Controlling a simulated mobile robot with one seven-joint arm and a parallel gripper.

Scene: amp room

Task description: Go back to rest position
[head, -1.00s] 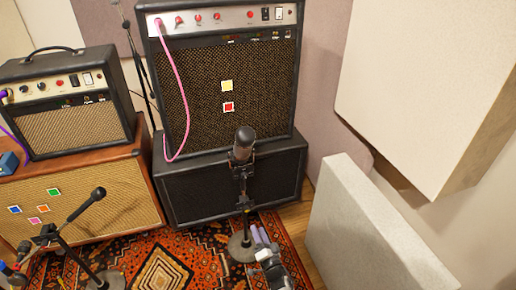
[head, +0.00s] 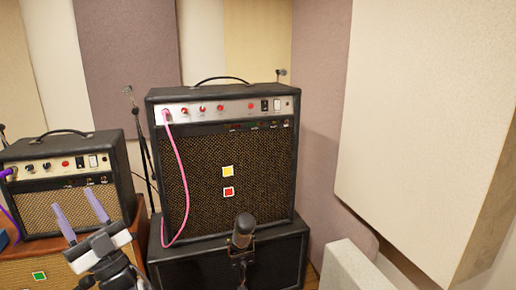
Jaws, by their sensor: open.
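My gripper (head: 82,213) is at the lower left of the head view, raised in front of the left amp. Its two pale purple fingers point up and stand apart, with nothing between them. It touches nothing that I can see.
A large black amp (head: 228,160) with a pink cable (head: 178,180) stands on a black cabinet (head: 280,262). A microphone (head: 243,231) stands in front of it. A smaller amp (head: 65,183) sits on a brown cabinet (head: 20,270) at left. Acoustic panels (head: 415,120) line the right wall.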

